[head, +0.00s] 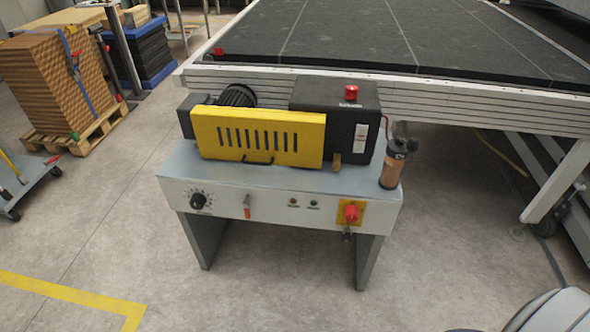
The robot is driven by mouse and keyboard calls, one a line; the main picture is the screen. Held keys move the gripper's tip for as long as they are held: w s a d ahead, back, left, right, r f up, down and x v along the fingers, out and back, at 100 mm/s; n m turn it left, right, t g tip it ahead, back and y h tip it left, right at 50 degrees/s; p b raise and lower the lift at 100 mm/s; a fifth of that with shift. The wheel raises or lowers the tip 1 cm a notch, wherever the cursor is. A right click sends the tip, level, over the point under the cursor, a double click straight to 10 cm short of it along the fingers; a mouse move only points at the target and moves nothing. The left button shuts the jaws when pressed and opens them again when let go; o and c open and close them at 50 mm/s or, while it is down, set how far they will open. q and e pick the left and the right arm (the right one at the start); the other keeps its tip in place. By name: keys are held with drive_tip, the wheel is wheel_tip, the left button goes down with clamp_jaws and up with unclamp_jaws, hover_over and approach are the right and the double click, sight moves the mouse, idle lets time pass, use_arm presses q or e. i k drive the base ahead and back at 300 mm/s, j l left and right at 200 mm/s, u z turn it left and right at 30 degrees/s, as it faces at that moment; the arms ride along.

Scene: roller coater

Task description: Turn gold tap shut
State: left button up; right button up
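The machine stands on a grey bench (266,183) in the middle of the head view. Neither of my grippers is in view, and nothing touches the tap.
The bench front has a black dial (198,201), a small red-handled lever (247,206) and a red switch on a yellow plate (351,213). A copper-coloured canister (392,171) stands at the bench's right end. The floor in front is clear.

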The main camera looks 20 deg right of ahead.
sight(337, 165)
drive_tip(key=l+u, duration=0.35)
drive_tip(key=u, duration=0.15)
drive_tip(key=l+u, duration=0.5)
drive_tip(key=k+l+u, duration=0.15)
drive_tip(key=u, duration=0.35)
